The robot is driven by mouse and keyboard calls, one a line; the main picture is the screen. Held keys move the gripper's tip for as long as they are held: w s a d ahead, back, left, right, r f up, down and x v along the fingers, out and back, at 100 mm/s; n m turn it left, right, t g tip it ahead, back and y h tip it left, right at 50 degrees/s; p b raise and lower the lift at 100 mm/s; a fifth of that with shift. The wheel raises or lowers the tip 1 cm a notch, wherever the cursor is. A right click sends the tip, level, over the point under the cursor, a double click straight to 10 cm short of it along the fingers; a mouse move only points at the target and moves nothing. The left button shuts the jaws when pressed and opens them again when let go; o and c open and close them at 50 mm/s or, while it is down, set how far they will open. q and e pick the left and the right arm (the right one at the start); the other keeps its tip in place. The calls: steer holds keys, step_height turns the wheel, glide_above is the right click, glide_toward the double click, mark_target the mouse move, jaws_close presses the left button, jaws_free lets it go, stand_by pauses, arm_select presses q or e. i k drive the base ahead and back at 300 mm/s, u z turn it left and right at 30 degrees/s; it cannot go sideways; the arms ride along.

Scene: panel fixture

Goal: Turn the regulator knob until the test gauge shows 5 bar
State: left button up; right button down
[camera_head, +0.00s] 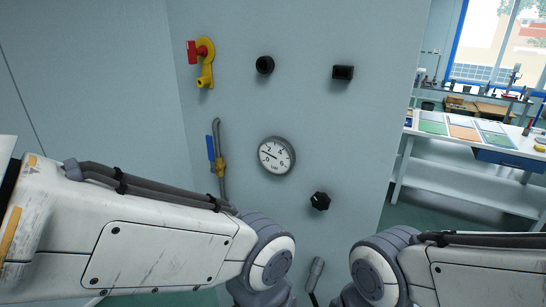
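The round test gauge (276,156), with a grey rim and a white face, is on the light panel. Its dark needle points to the left side of the dial, at about 2 or a little below; the exact reading is too small to tell. A black faceted knob (320,201) is on the panel below and right of the gauge. No label shows which knob is the regulator. Both of my arms reach in along the bottom, below the gauge and this knob. My grippers are out of view, so nothing shows of what they touch.
Higher on the panel are a yellow valve with a red handle (204,62), a round black knob (264,65) and a squarish black knob (343,73). A white workbench (468,140) stands at right.

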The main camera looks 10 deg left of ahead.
mark_target(320, 200)
steer(key=z, duration=2.25)
steer(key=k, duration=0.95)
steer(key=u, duration=1.6)
